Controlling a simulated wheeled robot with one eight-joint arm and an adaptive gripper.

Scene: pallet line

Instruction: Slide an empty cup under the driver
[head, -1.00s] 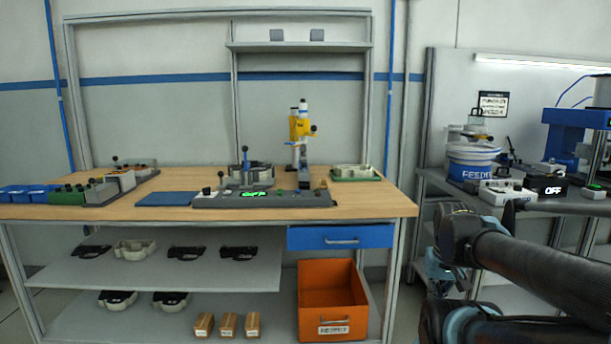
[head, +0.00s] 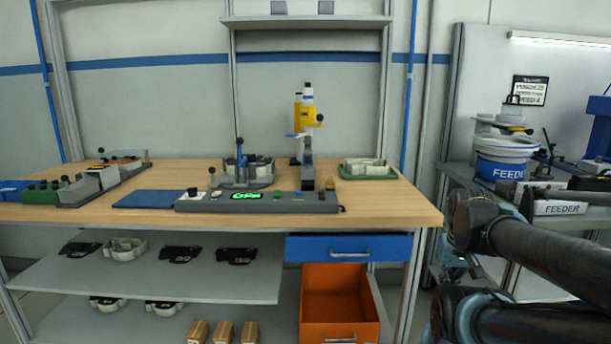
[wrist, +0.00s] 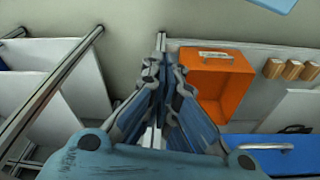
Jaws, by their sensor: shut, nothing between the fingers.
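The yellow driver (head: 308,122) stands upright on a grey post at the back of the wooden bench (head: 400,207). I cannot make out a cup under it or pick out any cup for certain; the small parts on the bench are too small to tell. My gripper (wrist: 164,72) shows in the wrist view with its blue-grey fingers together and nothing between them. It points down past the bench's end, beside the orange bin (wrist: 213,84), well away from the driver. In the head view my arm covers the lower right.
A grey control panel (head: 258,203) with a green display lies in front of the driver. A round fixture (head: 247,178) stands left of it, a green tray (head: 367,171) right. A blue drawer (head: 348,247) is under the bench top. A feeder bucket (head: 505,160) stands on the right bench.

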